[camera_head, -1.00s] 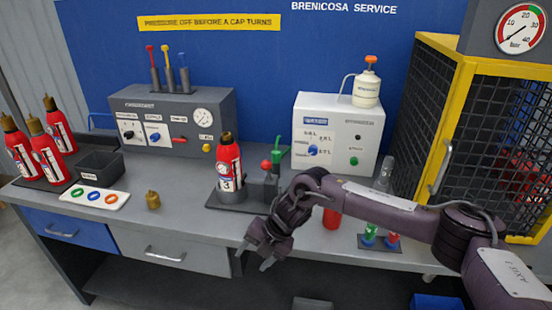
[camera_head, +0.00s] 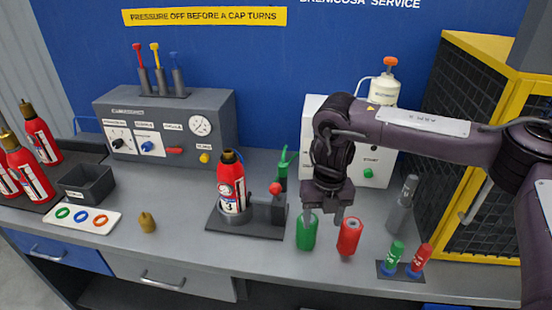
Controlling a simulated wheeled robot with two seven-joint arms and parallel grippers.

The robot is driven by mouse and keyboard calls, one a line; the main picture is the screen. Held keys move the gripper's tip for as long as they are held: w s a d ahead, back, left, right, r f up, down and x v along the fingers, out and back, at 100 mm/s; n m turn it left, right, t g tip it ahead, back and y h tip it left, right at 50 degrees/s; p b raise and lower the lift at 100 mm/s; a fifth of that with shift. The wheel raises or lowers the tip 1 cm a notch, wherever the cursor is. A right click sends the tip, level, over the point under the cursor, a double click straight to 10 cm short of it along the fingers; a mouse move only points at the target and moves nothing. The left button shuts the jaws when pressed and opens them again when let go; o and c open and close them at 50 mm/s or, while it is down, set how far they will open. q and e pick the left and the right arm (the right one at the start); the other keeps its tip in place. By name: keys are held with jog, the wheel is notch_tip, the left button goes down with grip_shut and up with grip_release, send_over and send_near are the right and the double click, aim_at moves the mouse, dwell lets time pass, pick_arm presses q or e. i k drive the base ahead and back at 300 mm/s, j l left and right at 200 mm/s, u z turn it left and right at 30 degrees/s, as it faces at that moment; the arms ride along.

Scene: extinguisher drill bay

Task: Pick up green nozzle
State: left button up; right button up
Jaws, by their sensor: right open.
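A green piece with a thin upright tip (camera_head: 284,167) stands behind the clamp and has a nozzle-like shape. A green cylinder (camera_head: 306,232) stands on the bench beside a red cylinder (camera_head: 349,238). A smaller green piece (camera_head: 396,251) sits in a dark rack at the right. I cannot tell for sure which green one is the nozzle. My left gripper is not in view.
A red extinguisher (camera_head: 231,185) stands in a clamp base with a red knob (camera_head: 275,188). A small red piece (camera_head: 421,257) shares the rack (camera_head: 402,272). A grey cylinder (camera_head: 402,210) and yellow-framed cage (camera_head: 480,235) stand at right. A brass cap (camera_head: 147,222) lies on open bench at left.

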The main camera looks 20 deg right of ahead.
aim_at(282, 167)
jog(key=i, duration=1)
